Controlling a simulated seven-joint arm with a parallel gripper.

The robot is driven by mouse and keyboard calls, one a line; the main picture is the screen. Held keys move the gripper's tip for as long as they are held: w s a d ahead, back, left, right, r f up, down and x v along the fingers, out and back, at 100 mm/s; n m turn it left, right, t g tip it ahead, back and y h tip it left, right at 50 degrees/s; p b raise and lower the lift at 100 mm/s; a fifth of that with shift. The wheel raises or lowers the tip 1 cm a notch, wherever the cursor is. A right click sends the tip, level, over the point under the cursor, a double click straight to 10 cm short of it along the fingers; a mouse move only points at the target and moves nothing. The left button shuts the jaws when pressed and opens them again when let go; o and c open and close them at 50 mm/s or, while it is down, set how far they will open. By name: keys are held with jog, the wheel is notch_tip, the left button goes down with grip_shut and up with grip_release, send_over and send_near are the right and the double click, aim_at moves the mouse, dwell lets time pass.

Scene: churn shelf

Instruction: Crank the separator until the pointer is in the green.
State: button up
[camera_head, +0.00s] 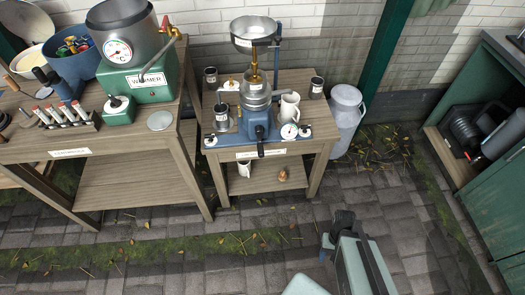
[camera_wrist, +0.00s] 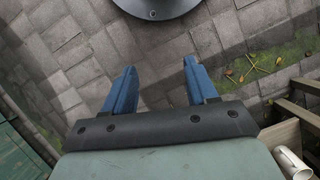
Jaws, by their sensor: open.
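The separator (camera_head: 258,122) stands on a small wooden table, with a blue base, a metal bowl body and a wide steel pan on top. Its crank has a dark handle (camera_head: 261,150) at the front, hanging over the table edge. A small white round dial (camera_head: 289,131) sits at the right of the base; its pointer and any green zone are too small to read. My gripper (camera_wrist: 160,66) is open and empty, with two blue fingers apart over the paving. In the head view my arm is at the lower right, well in front of the table and away from the crank.
A white jug (camera_head: 289,106) and dark cups stand around the separator. A grey milk can (camera_head: 346,118) is right of the table. A green warmer (camera_head: 140,80) stands on the left bench (camera_head: 90,153). A green cabinet (camera_head: 490,165) is at right. The paved floor in front is open.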

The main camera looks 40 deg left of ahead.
jog(key=w+a+r+n+t, duration=0.1)
jog(key=a+r+n, duration=0.15)
jog(key=a, duration=0.45)
jog(key=w+a+r+n+t, duration=0.1)
jog(key=w+a+r+t, duration=0.1)
jog(key=a+r, duration=0.35)
jog(key=t+y, duration=0.6)
jog(key=y, duration=0.1)
send_near(261, 151)
jog(key=f, duration=0.2)
jog(key=shift+w+a+r+x, duration=0.1)
jog(key=shift+x, duration=1.35)
jog(key=shift+w+a+r+x, duration=0.1)
jog(key=shift+x, duration=1.35)
jog(key=shift+w+a+r+x, duration=0.1)
jog(key=shift+x, duration=1.35)
jog(key=shift+w+a+f, duration=0.1)
jog(key=shift+w+f, duration=0.05)
jog(key=shift+f, duration=0.2)
jog(key=shift+c, duration=0.4)
jog(key=c, duration=0.9)
